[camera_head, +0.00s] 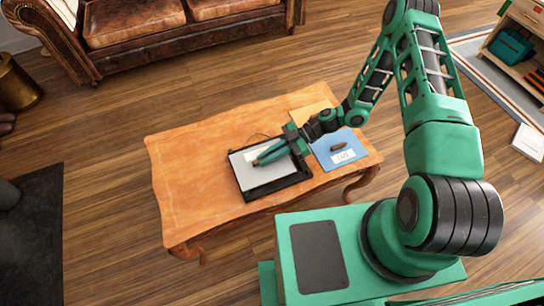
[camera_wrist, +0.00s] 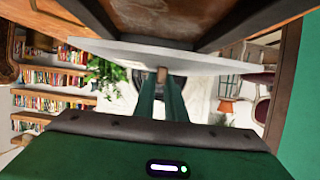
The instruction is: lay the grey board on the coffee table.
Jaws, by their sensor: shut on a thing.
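The grey board (camera_head: 262,176) is a flat pale panel over the near middle of the wooden coffee table (camera_head: 190,170). A dark tray-like frame (camera_head: 245,196) shows around its edges; I cannot tell whether the board touches it. My gripper (camera_head: 257,162) reaches in from the right, its green fingers over the board. The fingers are shut on a small brown piece that appears to be the board's knob. In the wrist view the board (camera_wrist: 215,62) is a thin pale slab beyond the fingertips (camera_wrist: 162,78), with the brown knob between them.
A blue folder (camera_head: 352,158) with a white label and a small brown item lies at the table's right end. An orange-yellow sheet (camera_head: 308,114) lies behind it. The table's left part is bare. A brown leather sofa (camera_head: 150,28) stands behind.

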